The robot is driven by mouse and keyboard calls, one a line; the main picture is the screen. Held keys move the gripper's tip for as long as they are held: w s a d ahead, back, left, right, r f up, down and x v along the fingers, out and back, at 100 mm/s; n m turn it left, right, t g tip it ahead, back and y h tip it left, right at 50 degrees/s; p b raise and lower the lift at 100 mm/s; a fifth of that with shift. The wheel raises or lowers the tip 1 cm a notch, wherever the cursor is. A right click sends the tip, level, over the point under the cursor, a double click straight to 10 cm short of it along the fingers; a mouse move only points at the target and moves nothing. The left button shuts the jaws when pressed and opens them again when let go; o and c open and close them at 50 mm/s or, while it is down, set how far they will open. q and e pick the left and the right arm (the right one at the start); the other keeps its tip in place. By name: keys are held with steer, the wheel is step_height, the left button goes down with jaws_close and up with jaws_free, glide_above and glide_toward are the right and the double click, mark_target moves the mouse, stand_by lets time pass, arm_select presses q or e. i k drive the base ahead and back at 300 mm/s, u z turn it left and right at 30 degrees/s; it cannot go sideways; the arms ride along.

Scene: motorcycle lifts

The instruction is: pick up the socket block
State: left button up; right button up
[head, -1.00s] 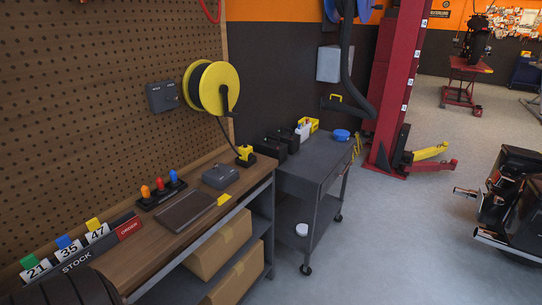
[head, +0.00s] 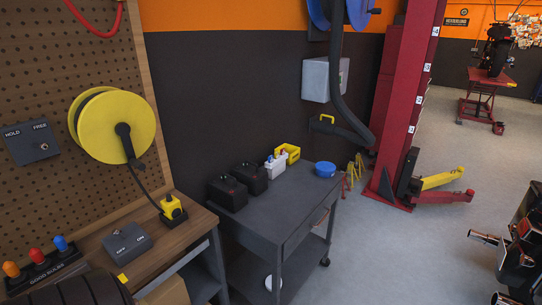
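A yellow block with a dark base (head: 172,208), which looks like the socket block, stands upright at the far right end of the wooden bench (head: 97,242). A black cable runs from its top up to the yellow cable reel (head: 97,127) on the pegboard. Nothing is touching the block from my side. Neither of my grippers is in view, so their distance from it does not show.
A grey box (head: 127,243) and a rack of coloured knobs (head: 47,272) sit left of the block. A dark cart (head: 272,213) with black cases stands right of the bench. A dark ribbed shape (head: 80,292) covers the bottom left.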

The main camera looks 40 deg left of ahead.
mark_target(173, 208)
steer(key=i, duration=3.35)
steer(key=u, duration=3.8)
steer(key=i, duration=0.5)
steer(key=z, duration=0.05)
